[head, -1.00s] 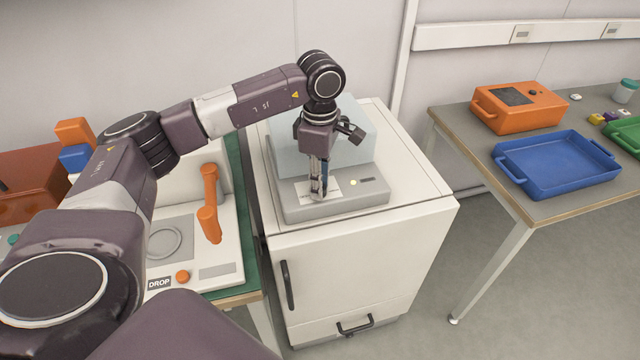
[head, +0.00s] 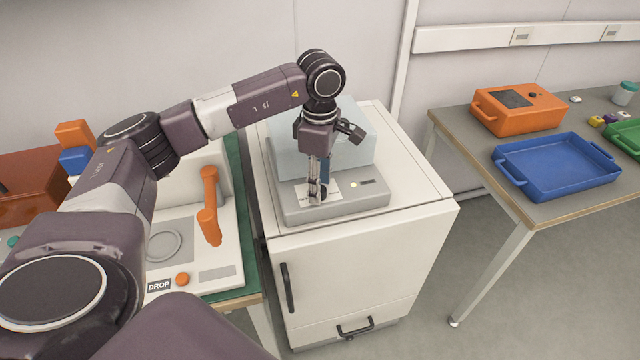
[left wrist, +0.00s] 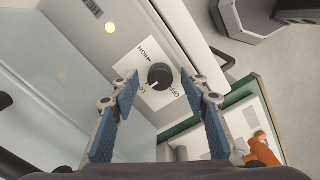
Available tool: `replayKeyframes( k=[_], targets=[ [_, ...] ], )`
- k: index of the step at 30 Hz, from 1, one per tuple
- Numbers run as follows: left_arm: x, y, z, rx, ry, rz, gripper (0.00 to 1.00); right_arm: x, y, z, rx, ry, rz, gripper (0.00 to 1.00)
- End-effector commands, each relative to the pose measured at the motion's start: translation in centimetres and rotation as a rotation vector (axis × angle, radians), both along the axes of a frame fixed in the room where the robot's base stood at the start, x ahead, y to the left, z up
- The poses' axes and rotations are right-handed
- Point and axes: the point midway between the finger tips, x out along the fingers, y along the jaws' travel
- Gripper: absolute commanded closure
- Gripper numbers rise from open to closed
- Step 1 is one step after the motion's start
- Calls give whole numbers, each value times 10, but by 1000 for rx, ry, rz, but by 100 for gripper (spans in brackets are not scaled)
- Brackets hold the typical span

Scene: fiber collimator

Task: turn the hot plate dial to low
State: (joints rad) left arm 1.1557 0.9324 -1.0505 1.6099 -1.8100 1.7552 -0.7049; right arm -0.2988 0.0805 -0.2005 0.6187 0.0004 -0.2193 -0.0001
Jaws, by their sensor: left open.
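The hot plate (head: 345,201) is a grey box with a pale translucent block behind its front panel, on a white cabinet. Its black dial (left wrist: 160,76) sits on a white label marked OFF, LOW and HIGH. A light mark on the dial seems to point down-left, towards LOW. My left gripper (left wrist: 161,88) is open, with a blue-padded finger on either side of the dial and visible gaps between. In the head view my left gripper (head: 317,190) points down over the panel and partly hides the dial. My right gripper is not in view.
A green-topped bench at left holds a white device with an orange handle (head: 209,205) and a DROP label. The right table bears an orange box (head: 520,118) and a blue tray (head: 555,182). Floor shows between cabinet and right table.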

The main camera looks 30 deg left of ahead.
Motion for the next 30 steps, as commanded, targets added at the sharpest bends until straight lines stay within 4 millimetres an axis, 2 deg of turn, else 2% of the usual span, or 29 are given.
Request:
replayKeyframes(
  k=[9, 15, 21, 30],
  targets=[
    [2, 0, 64, 0, -7, 0, 58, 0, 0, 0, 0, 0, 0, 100],
    [1, 0, 99, -1, -5, 0, 58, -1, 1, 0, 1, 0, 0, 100],
    [0, 0, 114, 0, -2, 0, 58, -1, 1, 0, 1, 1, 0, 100],
    [0, 0, 115, 1, -2, 0, 58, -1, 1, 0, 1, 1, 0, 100]
  ],
)
